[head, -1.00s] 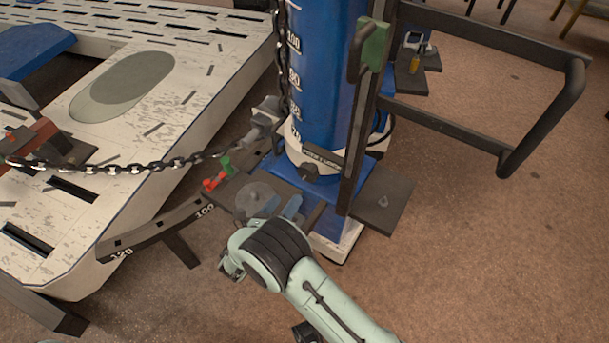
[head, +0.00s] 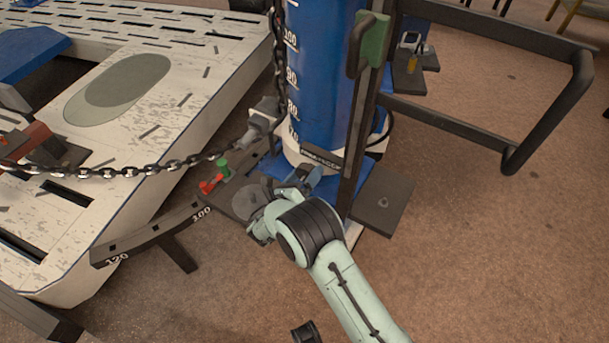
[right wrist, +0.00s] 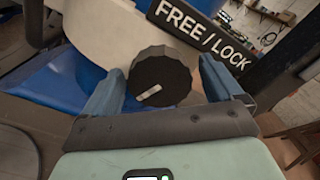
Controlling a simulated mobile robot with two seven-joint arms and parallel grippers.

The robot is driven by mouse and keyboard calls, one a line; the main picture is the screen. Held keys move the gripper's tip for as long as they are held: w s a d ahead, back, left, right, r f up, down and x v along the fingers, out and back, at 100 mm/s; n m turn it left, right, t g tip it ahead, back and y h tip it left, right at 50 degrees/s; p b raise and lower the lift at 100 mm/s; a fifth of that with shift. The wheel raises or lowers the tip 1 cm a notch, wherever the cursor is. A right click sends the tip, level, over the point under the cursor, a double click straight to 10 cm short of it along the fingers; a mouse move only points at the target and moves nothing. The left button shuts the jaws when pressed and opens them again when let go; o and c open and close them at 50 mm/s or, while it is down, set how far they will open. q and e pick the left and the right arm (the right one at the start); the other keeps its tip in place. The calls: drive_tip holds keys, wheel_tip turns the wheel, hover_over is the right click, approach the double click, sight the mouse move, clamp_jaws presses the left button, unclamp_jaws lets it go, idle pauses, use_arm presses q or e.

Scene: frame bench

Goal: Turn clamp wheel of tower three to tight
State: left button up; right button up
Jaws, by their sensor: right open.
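A black ribbed knob (right wrist: 158,85) with a white pointer line shows in the right wrist view, just below a dark sign reading FREE / LOCK (right wrist: 205,33). The pointer lies slanted, its lower end toward the left. I see no mark reading tight. My right gripper (head: 304,179) is open at the foot of the blue tower (head: 322,75). In the right wrist view its two blue fingers stand on either side of the knob; I cannot tell whether they touch it. In the head view the gripper and wrist hide the knob.
A white slotted bench (head: 190,85) fills the left. A chain (head: 130,172) hangs from it to the tower. A curved scale rail (head: 150,238) and a red-and-green clamp (head: 216,178) lie left of my wrist. A dark bar frame (head: 470,135) stands right. The floor at lower right is clear.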

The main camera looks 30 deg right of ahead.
drive_tip(key=c, duration=1)
